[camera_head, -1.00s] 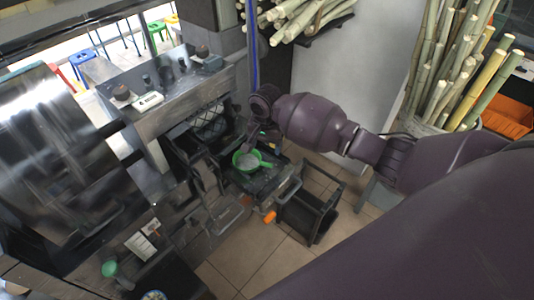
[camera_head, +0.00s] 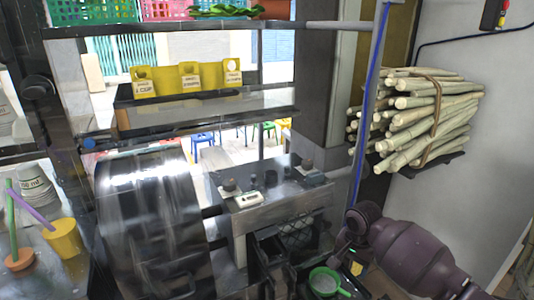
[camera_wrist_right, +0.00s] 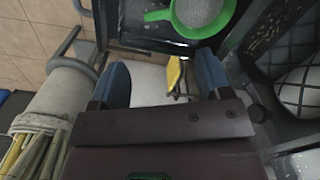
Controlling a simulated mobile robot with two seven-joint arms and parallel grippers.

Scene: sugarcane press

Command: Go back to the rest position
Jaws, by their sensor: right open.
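My right arm comes in from the lower right in the head view, and my right gripper (camera_head: 350,252) hangs at its end, beside the press and partly hidden. In the right wrist view my right gripper (camera_wrist_right: 162,72) has its two blue fingers wide apart with nothing held between them. A green strainer (camera_head: 324,281) with a handle sits on the dark stand below and to the left of the gripper. In the wrist view the strainer (camera_wrist_right: 196,14) is beyond the fingertips, apart from them. My left gripper is in neither view.
The press's metal housing (camera_head: 275,207) stands left of my right arm, with a big metal drum (camera_head: 150,215) further left. Bundled cane (camera_head: 430,115) lies on a wall shelf above the arm. A yellow cup (camera_head: 62,238) stands at the far left.

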